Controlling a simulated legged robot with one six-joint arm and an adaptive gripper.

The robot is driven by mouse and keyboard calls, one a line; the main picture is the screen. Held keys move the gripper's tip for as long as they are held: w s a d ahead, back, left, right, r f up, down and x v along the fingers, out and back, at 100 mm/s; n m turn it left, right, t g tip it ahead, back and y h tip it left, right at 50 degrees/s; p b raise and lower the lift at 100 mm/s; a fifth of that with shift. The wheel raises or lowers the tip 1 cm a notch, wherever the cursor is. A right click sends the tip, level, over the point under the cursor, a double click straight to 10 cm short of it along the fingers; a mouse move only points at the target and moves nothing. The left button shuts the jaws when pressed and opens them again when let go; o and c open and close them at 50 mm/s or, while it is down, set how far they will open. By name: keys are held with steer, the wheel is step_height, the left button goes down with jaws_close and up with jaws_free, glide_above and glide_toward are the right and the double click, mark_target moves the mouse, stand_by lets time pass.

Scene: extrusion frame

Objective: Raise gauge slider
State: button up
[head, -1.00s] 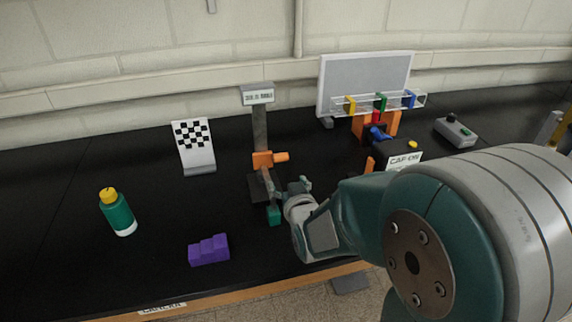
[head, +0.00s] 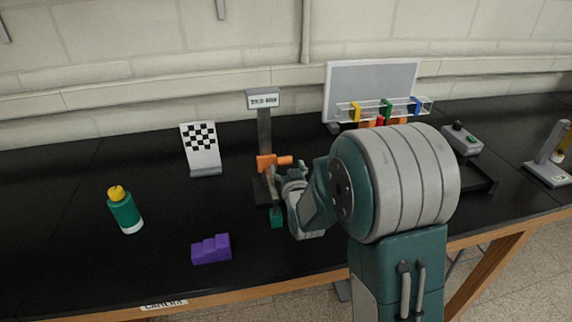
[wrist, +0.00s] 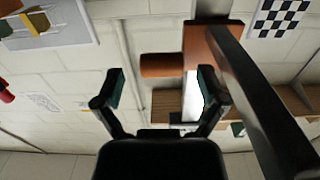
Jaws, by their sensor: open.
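The gauge is an upright grey post (head: 264,128) on a dark base, with a label plate on top. Its orange slider (head: 265,164) sits low on the post, with an orange handle (head: 285,160) sticking out to the right. My gripper (head: 280,174) is just below the handle. In the wrist view the handle (wrist: 160,65) shows ahead of my open gripper (wrist: 161,76), between the lines of its two fingers. The slider block (wrist: 197,45) and the dark post (wrist: 262,100) are at the right there. I cannot tell whether a finger touches the slider.
A purple stepped block (head: 211,249), a green bottle (head: 124,211) and a checkered board (head: 201,148) stand to the left. A clear rack (head: 385,110) with coloured pieces is behind my arm. The front-left table is clear.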

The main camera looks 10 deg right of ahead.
steer(key=shift+w+a, duration=0.1)
steer(key=shift+w, duration=0.45)
jaws_close()
step_height(320, 180, up, 9)
steer(key=shift+r, duration=0.1)
jaws_free()
stand_by(0.3)
